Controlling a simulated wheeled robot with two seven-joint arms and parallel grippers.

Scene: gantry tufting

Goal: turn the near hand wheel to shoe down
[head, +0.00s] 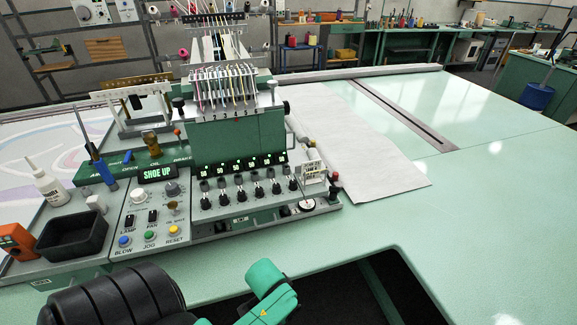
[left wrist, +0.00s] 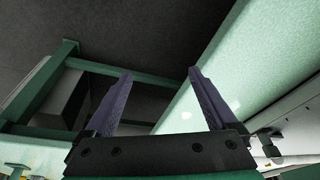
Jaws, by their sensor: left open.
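The green tufting machine head (head: 238,140) stands on the left part of the table, with a row of needles and coloured threads. Its small display (head: 158,173) reads "SHOE UP". A small round white dial (head: 307,205) sits low at its right corner, and a red-topped knob (head: 335,176) is just above; I cannot tell for sure which part is the near hand wheel. My left gripper (left wrist: 160,95) shows in the left wrist view, its two purple fingers apart with nothing between them. It is near a green frame, away from the machine controls. My right gripper is not in view.
A control panel with blue, green and yellow buttons (head: 149,236), a black tray (head: 76,236) and a white bottle (head: 48,186) are at left. White cloth (head: 360,150) lies right of the machine. The pale green tabletop (head: 480,190) is clear.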

